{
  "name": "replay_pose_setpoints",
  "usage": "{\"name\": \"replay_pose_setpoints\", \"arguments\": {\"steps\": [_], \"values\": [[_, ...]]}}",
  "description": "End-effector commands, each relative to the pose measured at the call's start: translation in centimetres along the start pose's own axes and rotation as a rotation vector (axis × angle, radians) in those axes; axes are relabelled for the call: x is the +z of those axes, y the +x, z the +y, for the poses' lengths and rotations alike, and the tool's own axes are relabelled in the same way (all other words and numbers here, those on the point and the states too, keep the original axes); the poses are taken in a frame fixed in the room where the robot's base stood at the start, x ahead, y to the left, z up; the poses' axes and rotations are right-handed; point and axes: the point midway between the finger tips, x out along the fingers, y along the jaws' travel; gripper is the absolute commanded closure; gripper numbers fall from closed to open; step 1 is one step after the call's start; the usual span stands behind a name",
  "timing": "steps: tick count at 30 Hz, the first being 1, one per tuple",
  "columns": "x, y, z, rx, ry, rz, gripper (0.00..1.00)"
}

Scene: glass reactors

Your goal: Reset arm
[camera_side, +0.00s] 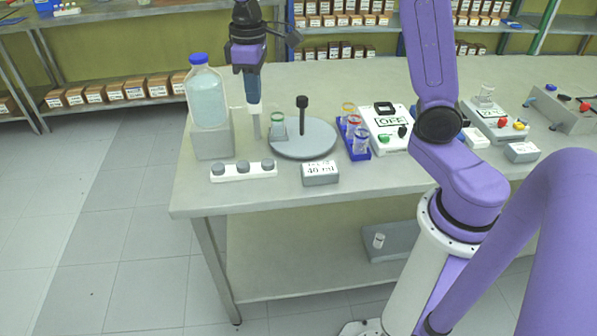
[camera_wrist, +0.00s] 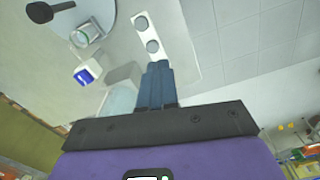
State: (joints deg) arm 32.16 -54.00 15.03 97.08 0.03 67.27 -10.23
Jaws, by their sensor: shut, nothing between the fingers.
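My gripper (camera_side: 254,100) hangs pointing down over the left part of the bench. It is behind and right of the bottle (camera_side: 207,97) and above the area beside the round plate. Its blue fingers are together with nothing between them, and they also show in the wrist view (camera_wrist: 158,72). The bottle has a blue cap and pale blue liquid and stands on a grey block (camera_side: 213,142). A green-rimmed beaker (camera_side: 278,126) stands on the round grey plate (camera_side: 310,149), clear of the fingers. A black-topped post (camera_side: 302,104) rises from the plate.
In front are a white strip with several grey buttons (camera_side: 243,171) and a box labelled 40 ml (camera_side: 320,173). To the right are a blue rack (camera_side: 357,156) of beakers and a white device reading OFF (camera_side: 390,121). Shelves (camera_side: 130,102) hold boxes behind.

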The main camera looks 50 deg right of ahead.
Motion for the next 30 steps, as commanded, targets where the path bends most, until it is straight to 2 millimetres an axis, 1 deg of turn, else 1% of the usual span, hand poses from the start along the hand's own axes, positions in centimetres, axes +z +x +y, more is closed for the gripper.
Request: {"name": "replay_pose_setpoints", "arguments": {"steps": [1,3,5,6,8,9,11,15,18,22,25,27,30], "values": [[1.3,-0.1,-1.8,0.000,-0.039,0.002,1.00],[3.0,0.0,-3.9,-0.001,-0.086,0.004,1.00],[4.6,0.2,-5.7,-0.002,-0.127,0.006,1.00],[5.8,0.3,-6.7,-0.002,-0.156,0.006,1.00],[7.5,0.5,-8.2,-0.003,-0.195,0.009,1.00],[8.8,0.7,-9.1,-0.004,-0.223,0.009,1.00],[10.8,1.1,-10.3,-0.005,-0.264,0.011,1.00],[15.5,2.0,-12.5,-0.007,-0.358,0.015,1.00],[18.8,2.8,-13.5,-0.010,-0.422,0.017,1.00],[22.2,3.7,-14.1,-0.012,-0.487,0.019,1.00],[23.9,4.2,-14.2,-0.013,-0.519,0.019,1.00],[24.5,4.4,-14.3,-0.014,-0.531,0.020,1.00],[24.9,4.5,-14.3,-0.014,-0.539,0.020,1.00]]}}
